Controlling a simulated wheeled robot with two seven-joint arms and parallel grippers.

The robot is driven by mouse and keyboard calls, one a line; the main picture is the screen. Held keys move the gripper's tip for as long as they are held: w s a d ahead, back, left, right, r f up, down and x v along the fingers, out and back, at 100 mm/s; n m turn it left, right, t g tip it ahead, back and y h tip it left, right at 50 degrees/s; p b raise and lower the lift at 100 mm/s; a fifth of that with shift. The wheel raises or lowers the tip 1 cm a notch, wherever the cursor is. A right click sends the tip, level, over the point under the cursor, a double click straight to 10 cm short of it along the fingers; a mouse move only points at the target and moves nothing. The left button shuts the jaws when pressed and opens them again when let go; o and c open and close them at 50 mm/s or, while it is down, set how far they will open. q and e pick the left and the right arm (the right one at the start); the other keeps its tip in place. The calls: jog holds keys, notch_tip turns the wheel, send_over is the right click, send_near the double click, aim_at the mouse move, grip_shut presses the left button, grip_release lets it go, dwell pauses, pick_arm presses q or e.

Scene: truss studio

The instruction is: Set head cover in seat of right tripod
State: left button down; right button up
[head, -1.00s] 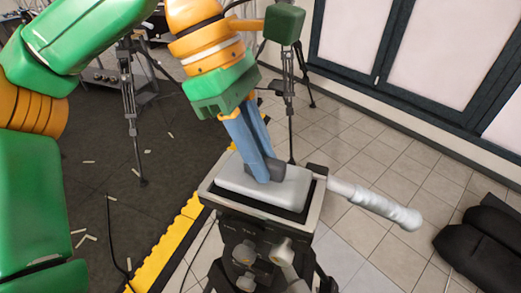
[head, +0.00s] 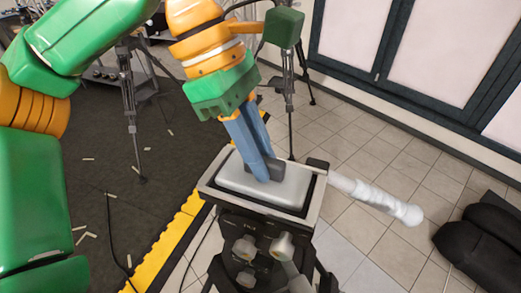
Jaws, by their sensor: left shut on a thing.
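The head cover (head: 240,180) is a light grey, rounded slab. It lies on top of the tripod head (head: 258,218), within or just over the pale-rimmed seat on top. My left gripper (head: 264,170) points down from above with its blue fingers, shut on the cover near its middle. The fingertips hide part of the cover. A pale pan handle (head: 375,198) sticks out to the right of the tripod head. I cannot tell whether the cover is fully down in the seat. My right gripper is not in view.
A black padded bag (head: 485,240) lies at the right on the tiles. A yellow edge strip (head: 172,238) borders the dark mat (head: 95,170). Tiled floor (head: 350,150) is clear behind the handle.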

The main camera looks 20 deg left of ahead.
pick_arm(q)
jog(key=c, duration=0.7)
grip_release()
jog(key=p+v, duration=0.1)
jog(key=v, duration=0.6)
jog(key=shift+r, duration=0.1)
jog(key=shift+s, duration=0.1)
